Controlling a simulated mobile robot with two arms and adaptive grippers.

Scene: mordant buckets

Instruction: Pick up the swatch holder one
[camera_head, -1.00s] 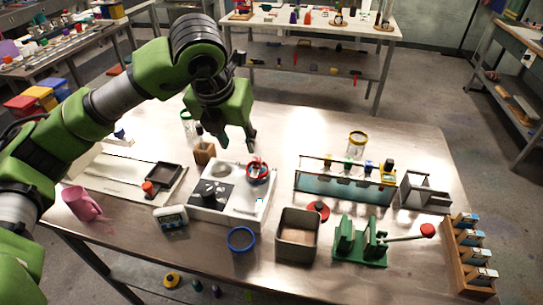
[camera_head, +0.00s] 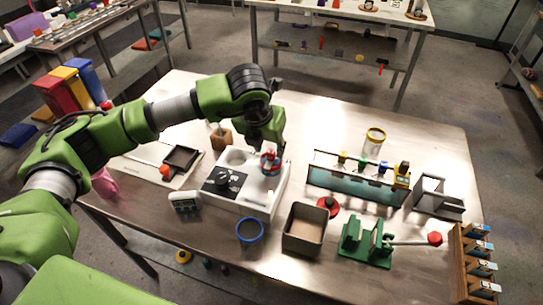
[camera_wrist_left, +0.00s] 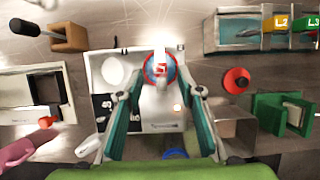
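In the wrist view the two fingers of the left gripper (camera_wrist_left: 161,88) are spread apart, one on each side of the piece, with nothing visibly held. My right gripper is not in view.
A wooden block (camera_head: 222,140) stands behind the unit. A teal rack (camera_head: 355,184) with labelled coloured pieces stands to the right. A grey square bin (camera_head: 304,231), a green press (camera_head: 366,240) and a blue ring (camera_head: 249,231) are in front. A wooden rack (camera_head: 462,275) is far right.

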